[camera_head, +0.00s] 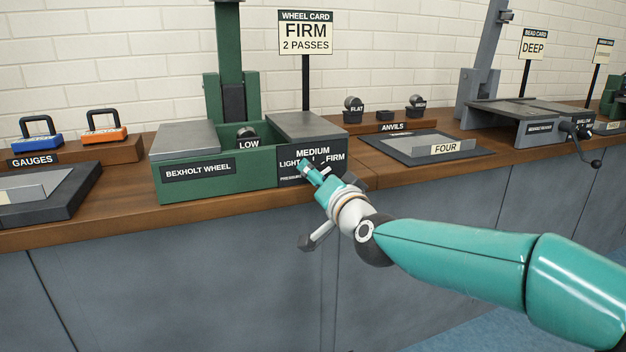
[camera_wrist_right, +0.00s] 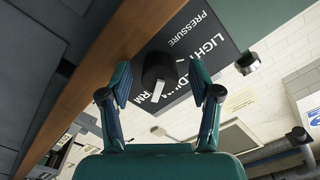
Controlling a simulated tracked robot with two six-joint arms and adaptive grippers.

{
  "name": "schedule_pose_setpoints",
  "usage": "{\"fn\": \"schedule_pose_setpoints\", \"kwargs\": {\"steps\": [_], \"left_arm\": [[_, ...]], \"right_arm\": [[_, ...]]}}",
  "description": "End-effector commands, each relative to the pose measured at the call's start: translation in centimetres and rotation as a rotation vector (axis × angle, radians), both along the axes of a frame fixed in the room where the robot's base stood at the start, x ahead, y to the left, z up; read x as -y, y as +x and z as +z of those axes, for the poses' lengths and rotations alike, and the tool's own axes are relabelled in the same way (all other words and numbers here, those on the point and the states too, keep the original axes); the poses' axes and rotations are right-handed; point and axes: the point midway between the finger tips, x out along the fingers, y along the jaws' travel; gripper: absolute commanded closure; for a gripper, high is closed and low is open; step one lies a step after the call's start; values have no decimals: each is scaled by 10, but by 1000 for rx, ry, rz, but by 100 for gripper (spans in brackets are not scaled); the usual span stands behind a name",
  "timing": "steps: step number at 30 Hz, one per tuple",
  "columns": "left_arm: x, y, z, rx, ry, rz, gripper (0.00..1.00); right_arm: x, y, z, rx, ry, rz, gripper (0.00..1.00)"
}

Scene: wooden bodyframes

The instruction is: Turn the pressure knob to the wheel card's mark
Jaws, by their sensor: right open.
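The wheel card (camera_head: 306,33) behind the green Bexholt wheel (camera_head: 215,170) reads FIRM, 2 PASSES. The dark pressure panel (camera_head: 293,170) on the wheel's front has LIGHT, MEDIUM and FIRM. The black pressure knob (camera_wrist_right: 157,66) shows in the right wrist view; its white pointer (camera_wrist_right: 158,91) points towards the partly hidden FIRM lettering. In the head view my right gripper hides the knob. My right gripper (camera_head: 311,171) is open in front of the panel; in its wrist view the fingers (camera_wrist_right: 160,76) stand on either side of the knob, with gaps showing. My left gripper is not in view.
A wooden bench (camera_head: 110,213) carries the wheel. Gauges with blue (camera_head: 38,140) and orange (camera_head: 104,135) blocks stand left. Free space lies in front of the bench.

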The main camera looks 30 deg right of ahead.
Motion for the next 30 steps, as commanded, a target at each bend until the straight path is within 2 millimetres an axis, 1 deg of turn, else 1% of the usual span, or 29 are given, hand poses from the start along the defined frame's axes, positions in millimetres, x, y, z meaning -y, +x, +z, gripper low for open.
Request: {"fn": "schedule_pose_setpoints", "kwargs": {"steps": [5,8,11,21,25,30], "left_arm": [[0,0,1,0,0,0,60],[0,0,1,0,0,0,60],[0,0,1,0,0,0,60],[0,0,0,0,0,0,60],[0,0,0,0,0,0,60],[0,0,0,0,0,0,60]], "right_arm": [[0,-2,0,1,0,-1,37],[-1,-9,1,1,0,-1,37],[-5,-22,1,2,-1,-1,37],[-20,-87,1,4,0,-2,37],[-25,-104,0,2,0,-1,37],[-27,-114,-1,0,0,-1,37]]}}
